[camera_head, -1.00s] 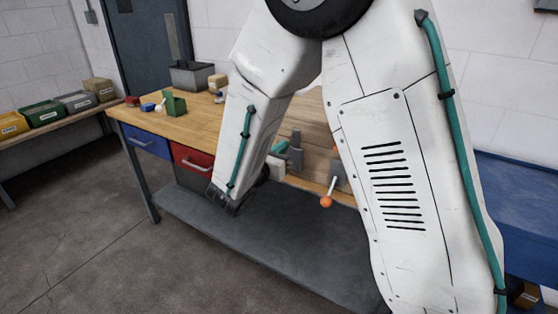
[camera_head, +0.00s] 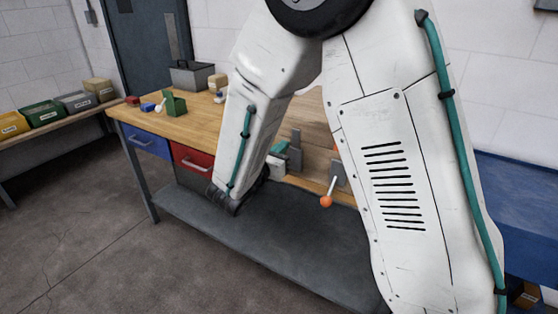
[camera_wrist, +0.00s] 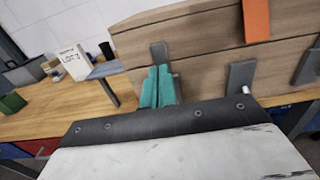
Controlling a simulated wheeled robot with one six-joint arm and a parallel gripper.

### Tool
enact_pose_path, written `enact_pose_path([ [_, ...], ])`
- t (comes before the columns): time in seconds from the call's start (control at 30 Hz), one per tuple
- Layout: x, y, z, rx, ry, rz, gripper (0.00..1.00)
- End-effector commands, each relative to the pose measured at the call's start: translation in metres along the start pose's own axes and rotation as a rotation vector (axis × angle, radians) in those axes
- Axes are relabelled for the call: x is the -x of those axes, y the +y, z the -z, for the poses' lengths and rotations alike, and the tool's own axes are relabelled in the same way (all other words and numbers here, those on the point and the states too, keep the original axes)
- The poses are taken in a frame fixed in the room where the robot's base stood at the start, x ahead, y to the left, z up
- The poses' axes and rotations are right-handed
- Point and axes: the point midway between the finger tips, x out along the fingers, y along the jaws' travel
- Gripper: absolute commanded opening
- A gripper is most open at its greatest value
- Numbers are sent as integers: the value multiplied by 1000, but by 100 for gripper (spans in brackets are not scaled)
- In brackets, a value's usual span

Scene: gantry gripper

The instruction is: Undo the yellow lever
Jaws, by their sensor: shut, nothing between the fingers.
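No yellow lever can be made out in either view; my arm hides part of the wooden panel. My gripper shows as two teal fingers (camera_wrist: 157,87), pressed together and empty, in front of a grey plate (camera_wrist: 159,52) on the panel. In the head view only a bit of teal (camera_head: 280,147) shows beside my forearm, next to a grey plate (camera_head: 296,145). A lever with a pale rod and an orange ball (camera_head: 326,201) hangs at the panel's right, apart from my gripper. Whether the fingers touch the grey plate cannot be told.
The wooden panel (camera_wrist: 200,48) stands at the bench; an orange piece (camera_wrist: 256,20) and another grey plate (camera_wrist: 240,76) are on it. A box marked LOT 7 (camera_wrist: 72,63) and a green holder (camera_head: 174,103) stand left. The bench top (camera_head: 198,124) has free room.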

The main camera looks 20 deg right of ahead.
Motion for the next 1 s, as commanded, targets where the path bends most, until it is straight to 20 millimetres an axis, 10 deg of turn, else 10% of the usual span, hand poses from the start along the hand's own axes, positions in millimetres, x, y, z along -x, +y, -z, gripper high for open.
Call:
enact_pose_path([
  [1.0, 0, 0, 48, 2, 1, 1, 0],
])
